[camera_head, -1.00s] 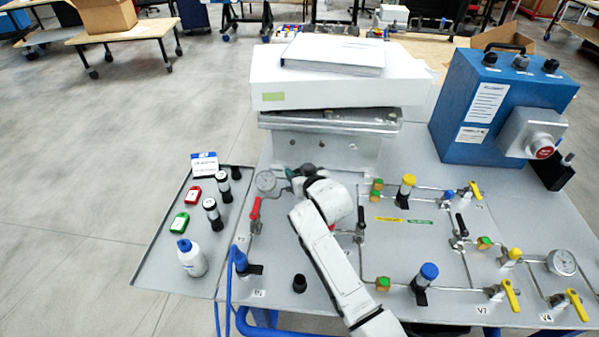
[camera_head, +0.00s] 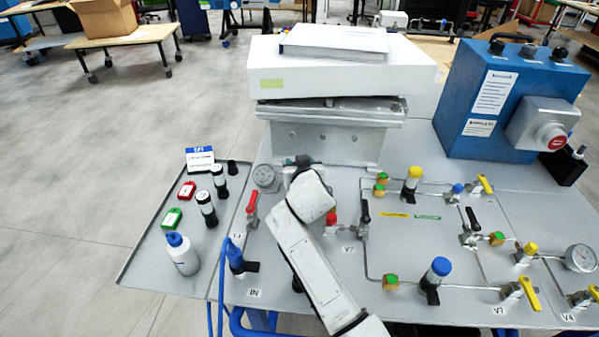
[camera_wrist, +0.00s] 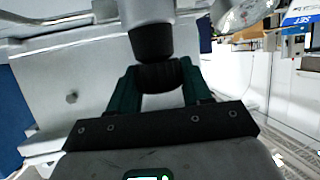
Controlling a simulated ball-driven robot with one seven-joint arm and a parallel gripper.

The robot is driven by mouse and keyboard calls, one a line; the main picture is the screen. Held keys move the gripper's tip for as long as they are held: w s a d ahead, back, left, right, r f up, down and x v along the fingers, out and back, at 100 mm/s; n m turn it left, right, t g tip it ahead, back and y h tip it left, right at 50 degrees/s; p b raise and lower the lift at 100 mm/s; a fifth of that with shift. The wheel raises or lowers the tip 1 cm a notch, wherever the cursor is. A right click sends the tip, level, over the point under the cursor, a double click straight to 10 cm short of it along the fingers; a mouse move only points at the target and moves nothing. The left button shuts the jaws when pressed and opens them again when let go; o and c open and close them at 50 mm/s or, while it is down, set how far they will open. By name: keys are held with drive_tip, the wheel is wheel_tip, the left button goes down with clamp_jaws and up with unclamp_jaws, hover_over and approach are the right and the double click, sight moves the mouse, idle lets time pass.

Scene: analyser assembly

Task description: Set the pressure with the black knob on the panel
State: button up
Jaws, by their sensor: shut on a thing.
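The black knob (camera_wrist: 158,77) is in the wrist view, a ribbed dark cylinder below a darker collar on a pale metal body. My gripper (camera_wrist: 160,84) has its green fingers on both sides of the knob and is shut on it. In the head view my gripper (camera_head: 300,163) is at the back left of the grey panel (camera_head: 300,262), just right of a round gauge (camera_head: 265,177). There the knob is hidden by my gripper and wrist. The gauge dial is too small to read.
A red-handled valve (camera_head: 252,203) and a black-handled valve (camera_head: 364,215) flank my arm. A white box (camera_head: 335,78) on a metal stand rises behind the gripper. A blue control box (camera_head: 510,95) stands at the back right. A side tray (camera_head: 150,270) holds bottles and tags.

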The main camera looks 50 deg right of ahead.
idle(0.3)
drive_tip(key=o, duration=1)
drive_tip(key=shift+c, duration=0.2)
drive_tip(key=v, duration=1)
drive_tip(key=shift+s+a+r, duration=0.2)
drive_tip(key=shift+a+r, duration=0.05)
drive_tip(key=shift+a, duration=0.05)
